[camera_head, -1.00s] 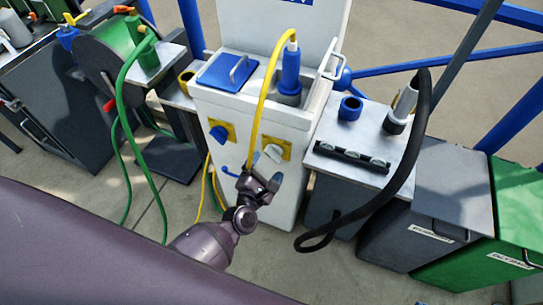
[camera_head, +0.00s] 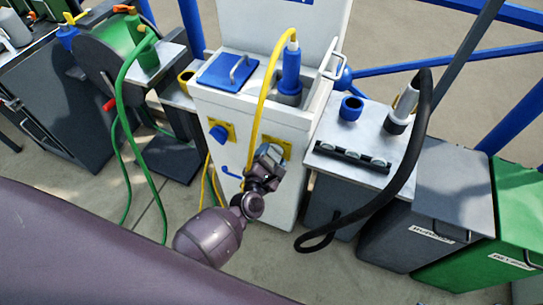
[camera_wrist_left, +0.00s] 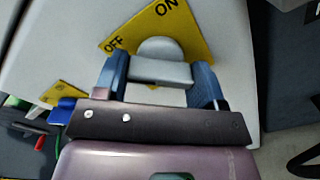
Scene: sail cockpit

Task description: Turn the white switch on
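The white switch (camera_wrist_left: 160,70) sits on a tilted yellow plate (camera_wrist_left: 188,28) marked OFF and ON, on the front of the white cabinet. In the left wrist view, my left gripper (camera_wrist_left: 160,84) has its two fingers apart, one on each side of the switch's handle. Whether both fingers touch the handle is hard to tell. In the head view my left gripper (camera_head: 267,160) covers the switch, and only parts of its yellow plate (camera_head: 285,149) show beside it. My right gripper is not in view.
A blue switch (camera_head: 219,134) on another yellow plate is left of the gripper. A yellow hose (camera_head: 262,95) hangs down the cabinet front (camera_head: 285,205) close by. A metal bench with a black hose (camera_head: 408,165) stands to the right, a green hose (camera_head: 122,120) to the left.

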